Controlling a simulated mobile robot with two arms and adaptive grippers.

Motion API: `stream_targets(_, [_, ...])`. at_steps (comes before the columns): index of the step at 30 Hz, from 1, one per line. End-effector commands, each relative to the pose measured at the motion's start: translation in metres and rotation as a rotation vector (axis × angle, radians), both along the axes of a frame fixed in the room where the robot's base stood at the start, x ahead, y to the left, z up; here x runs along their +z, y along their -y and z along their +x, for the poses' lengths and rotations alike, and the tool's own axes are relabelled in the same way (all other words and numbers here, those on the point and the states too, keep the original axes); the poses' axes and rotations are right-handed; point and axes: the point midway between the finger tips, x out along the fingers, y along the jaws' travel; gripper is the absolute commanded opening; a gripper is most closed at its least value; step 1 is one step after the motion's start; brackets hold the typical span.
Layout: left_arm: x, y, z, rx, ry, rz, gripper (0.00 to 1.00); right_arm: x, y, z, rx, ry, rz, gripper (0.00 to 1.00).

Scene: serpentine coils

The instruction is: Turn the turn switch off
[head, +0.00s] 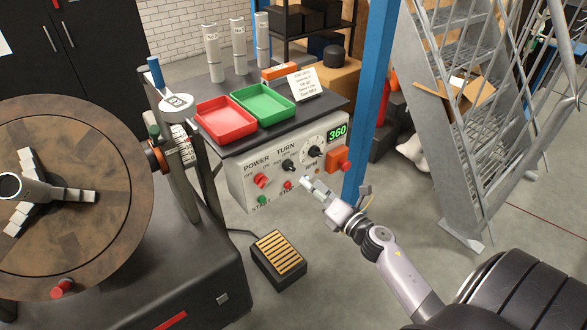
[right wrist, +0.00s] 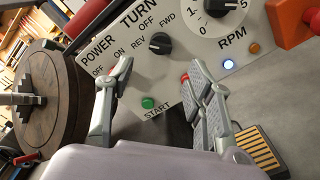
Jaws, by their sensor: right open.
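The turn switch (head: 289,165) is a black round knob on the grey control panel (head: 238,184). It also shows in the right wrist view (right wrist: 160,44), below the word TURN, with REV, OFF and FWD printed around it. I cannot tell clearly which mark its pointer faces. My right gripper (head: 313,186) is in front of the panel, low and to the right of the knob in the head view. In the right wrist view its open fingers (right wrist: 160,72) stand apart, with nothing between them, and the knob appears just beyond and between the tips. My left gripper is not in view.
A red power knob (head: 261,180), a green start button (right wrist: 148,103), a red button (right wrist: 185,79) and an RPM dial (head: 314,151) surround the switch. An orange-red box (head: 339,158) juts out at right. A blue post (head: 371,100) and a foot pedal (head: 279,258) stand nearby.

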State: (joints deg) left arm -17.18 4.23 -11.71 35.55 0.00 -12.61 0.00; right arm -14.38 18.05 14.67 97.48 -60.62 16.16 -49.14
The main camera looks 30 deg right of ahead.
Motion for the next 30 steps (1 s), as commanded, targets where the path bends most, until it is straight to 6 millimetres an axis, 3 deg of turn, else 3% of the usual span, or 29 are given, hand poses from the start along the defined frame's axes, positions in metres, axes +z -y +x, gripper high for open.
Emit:
stream_targets(6, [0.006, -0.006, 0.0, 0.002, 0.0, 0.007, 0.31, 0.002, -0.003, 0.048, -0.002, 0.003, 0.002, 0.48])
stream_targets(12, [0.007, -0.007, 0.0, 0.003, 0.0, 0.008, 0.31, 0.0, -0.006, 0.075, -0.002, 0.001, 0.003, 0.48])
stream_targets(25, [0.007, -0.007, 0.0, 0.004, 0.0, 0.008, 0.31, -0.001, -0.007, 0.086, -0.001, -0.001, 0.002, 0.48])
stream_targets(30, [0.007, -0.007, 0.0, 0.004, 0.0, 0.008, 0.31, -0.001, -0.007, 0.086, -0.001, -0.001, 0.002, 0.38])
